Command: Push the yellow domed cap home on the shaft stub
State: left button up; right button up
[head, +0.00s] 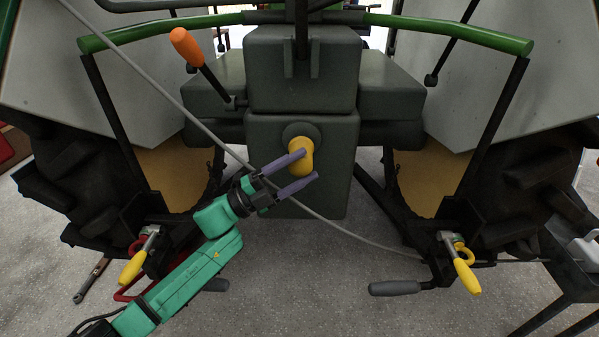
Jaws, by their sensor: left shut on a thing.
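The yellow domed cap (301,146) is at the middle of the view, in front of the dark grey rear housing of the tractor. Behind its upper end is a round grey boss (299,128) on the housing. The shaft stub itself is hidden by the cap, and I cannot tell how far the cap sits on it. My left gripper (309,165) comes from the lower left with its purple fingers shut on the cap, one finger crossing its front. My right gripper is not in view.
Large black tyres (70,180) flank the housing on both sides. A thin grey cable or rod (180,102) crosses diagonally behind my left gripper. An orange-handled lever (187,47) stands upper left. Yellow-handled pins (466,276) hang at both sides below. Grey floor shows beneath.

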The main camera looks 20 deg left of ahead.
pick_arm(q)
jog(key=shift+w+a+b, duration=0.2)
jog(key=shift+w+b, duration=0.3)
jog(key=shift+w, duration=0.35)
jog(key=o, duration=1.4)
